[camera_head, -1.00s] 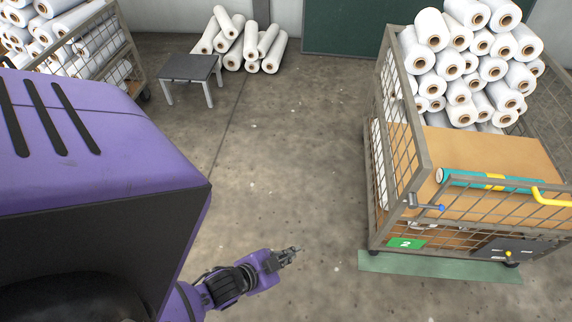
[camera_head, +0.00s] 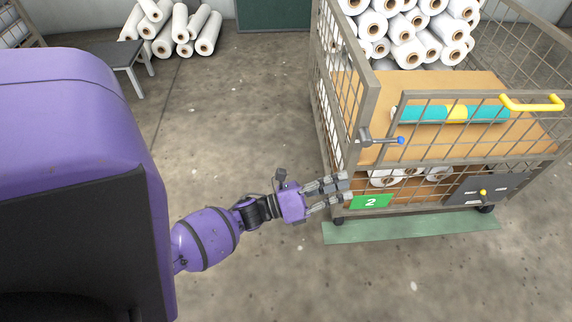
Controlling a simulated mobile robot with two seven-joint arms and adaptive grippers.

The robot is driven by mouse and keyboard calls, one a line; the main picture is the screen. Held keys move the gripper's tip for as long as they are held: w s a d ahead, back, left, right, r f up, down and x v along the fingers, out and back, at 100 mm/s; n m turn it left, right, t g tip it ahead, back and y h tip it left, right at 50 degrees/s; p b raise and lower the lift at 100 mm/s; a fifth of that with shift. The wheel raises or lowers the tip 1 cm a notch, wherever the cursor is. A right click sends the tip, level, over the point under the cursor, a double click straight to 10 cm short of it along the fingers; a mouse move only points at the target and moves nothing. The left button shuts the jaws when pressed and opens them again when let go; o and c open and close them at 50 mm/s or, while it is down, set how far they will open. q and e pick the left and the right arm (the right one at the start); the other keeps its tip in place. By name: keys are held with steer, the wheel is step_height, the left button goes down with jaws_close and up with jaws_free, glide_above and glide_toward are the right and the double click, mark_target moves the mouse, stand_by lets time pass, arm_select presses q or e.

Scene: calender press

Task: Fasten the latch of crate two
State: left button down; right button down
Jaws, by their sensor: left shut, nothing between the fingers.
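Crate two (camera_head: 365,92) is a grey wire-mesh cage with a green label (camera_head: 371,201) marked 2 at its front lower left corner. Its latch (camera_head: 380,138) is a grey bar with a blue knob (camera_head: 401,140), at the front left post near the top of the lower front panel. It lies about level, pointing right. My left gripper (camera_head: 343,188) is shut and empty, below and left of the latch, beside the label in the picture. I cannot tell whether it touches the crate. My right gripper is not in view.
White rolls (camera_head: 408,50) and a teal roll with a yellow band (camera_head: 484,114) lie in the crate. A yellow handle (camera_head: 532,103) tops its front panel. A green floor strip (camera_head: 412,229) lies below. A small table (camera_head: 113,57) stands far left. The floor between is clear.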

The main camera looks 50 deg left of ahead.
arm_select(q)
steer(key=shift+s+d+r+m+h, duration=0.15)
steer(key=shift+s+m+h, duration=0.05)
steer(key=shift+m, duration=0.4)
steer(key=shift+s+d+r+m+h, duration=0.15)
steer(key=shift+s+m+h, duration=0.05)
steer(key=shift+m, duration=0.4)
steer(key=w+d+r, duration=0.1)
steer(key=w, duration=0.2)
steer(key=w+d+r, duration=0.1)
steer(key=w+r, duration=0.1)
steer(key=w, duration=0.1)
steer(key=w+d+r+b, duration=0.1)
steer(key=w+r, duration=0.1)
steer(key=w, duration=0.2)
steer(key=shift+d+r, duration=0.1)
steer(key=shift+r, duration=0.1)
steer(key=shift+w+d+t+b, duration=0.1)
steer(key=shift+t+b, duration=0.2)
steer(key=shift+b, duration=0.45)
